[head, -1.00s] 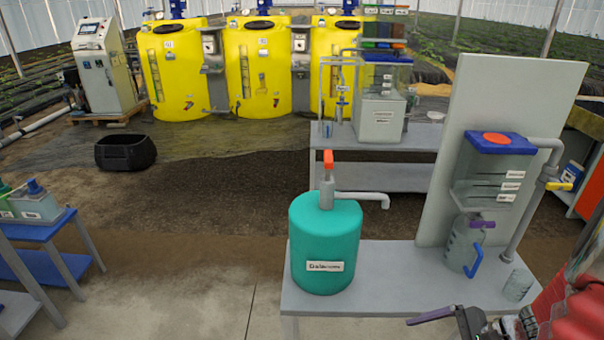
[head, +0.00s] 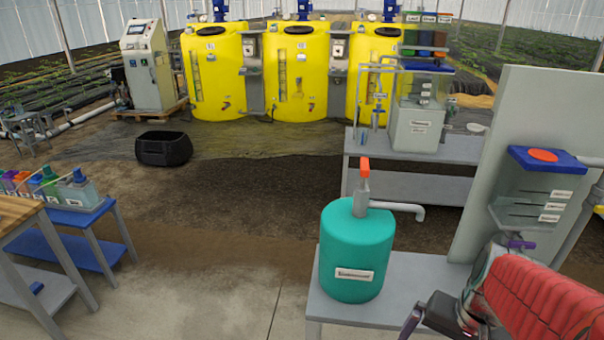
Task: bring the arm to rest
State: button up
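My arm in its red sleeve reaches in from the lower right corner of the head view. My gripper (head: 428,322) is at the bottom edge, in front of the grey bench (head: 395,290) and to the right of the teal tank (head: 352,240). One finger shows, and the rest is cut off by the frame edge, so I cannot tell whether it is open or holds anything. My arm hides the bench's right part and the area under the blue-lidded clear tank (head: 535,205).
The teal tank has a grey spout and an orange-topped tap (head: 364,168). A grey upright panel (head: 505,130) stands behind the clear tank. A wooden-topped table (head: 25,225) and blue bench (head: 85,215) are at left. Floor between is clear, apart from a black tub (head: 163,148).

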jog(key=a+r+n+t, duration=0.4)
jog(key=a+r+n, duration=0.3)
jog(key=a+r, duration=0.4)
jog(key=shift+w+a+h, duration=0.3)
jog(key=shift+a+h, duration=0.1)
jog(key=shift+a, duration=0.25)
